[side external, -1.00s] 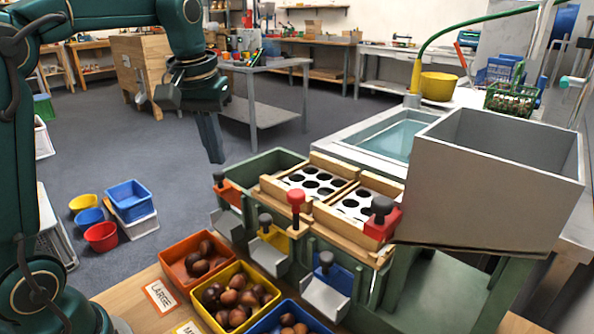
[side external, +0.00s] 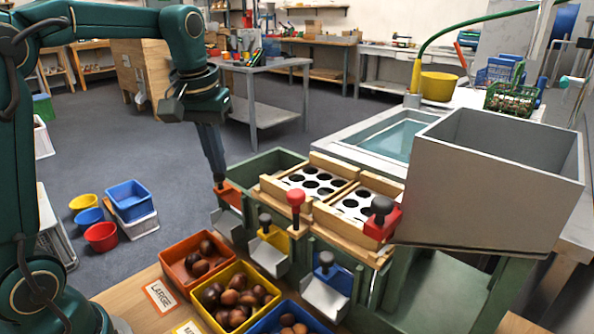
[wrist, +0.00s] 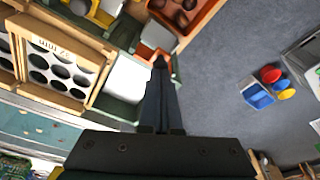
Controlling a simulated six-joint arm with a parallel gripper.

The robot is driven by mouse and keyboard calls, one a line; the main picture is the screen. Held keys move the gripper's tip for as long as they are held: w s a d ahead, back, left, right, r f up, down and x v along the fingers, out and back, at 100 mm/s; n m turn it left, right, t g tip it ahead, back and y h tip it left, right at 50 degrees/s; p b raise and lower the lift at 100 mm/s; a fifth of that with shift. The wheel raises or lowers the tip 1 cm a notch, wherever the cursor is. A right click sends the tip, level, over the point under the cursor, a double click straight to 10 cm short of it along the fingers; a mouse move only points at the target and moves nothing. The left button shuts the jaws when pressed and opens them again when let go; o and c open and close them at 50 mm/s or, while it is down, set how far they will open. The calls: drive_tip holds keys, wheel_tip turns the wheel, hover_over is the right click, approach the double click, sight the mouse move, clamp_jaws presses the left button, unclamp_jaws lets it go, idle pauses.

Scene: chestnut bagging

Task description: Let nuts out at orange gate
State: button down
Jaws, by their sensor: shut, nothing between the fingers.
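The orange gate (side external: 230,195) is at the left end of the green and wooden sorter, above a grey chute (side external: 227,222). My gripper (side external: 219,182) is shut and empty, pointing down with its fingertips at the gate's dark knob, which is mostly hidden. I cannot tell whether they touch it. In the wrist view the fingertips (wrist: 160,62) are in front of the orange gate (wrist: 155,38). The orange crate (side external: 195,260) below holds several chestnuts, with a LARGE card (side external: 160,296) beside it.
The yellow gate (side external: 274,238) and blue gate (side external: 333,273) stand to the right, with dark knobs. A red-knobbed lever (side external: 296,198) rises between the sieve trays. A yellow crate (side external: 262,279) and blue crate (side external: 262,326) hold chestnuts. A large grey hopper (side external: 470,195) stands at right.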

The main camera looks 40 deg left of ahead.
drive_tip(key=shift+f, duration=1.4)
drive_tip(key=shift+w+a+v, duration=0.1)
drive_tip(key=shift+w+v, duration=0.1)
drive_tip(key=shift+v, duration=0.95)
drive_tip(key=shift+w+a+v, duration=0.15)
drive_tip(key=shift+w+v, duration=0.05)
drive_tip(key=shift+v, duration=0.95)
drive_tip(key=shift+w+a+v, duration=0.1)
drive_tip(key=shift+w+v, duration=0.1)
drive_tip(key=shift+v, duration=0.95)
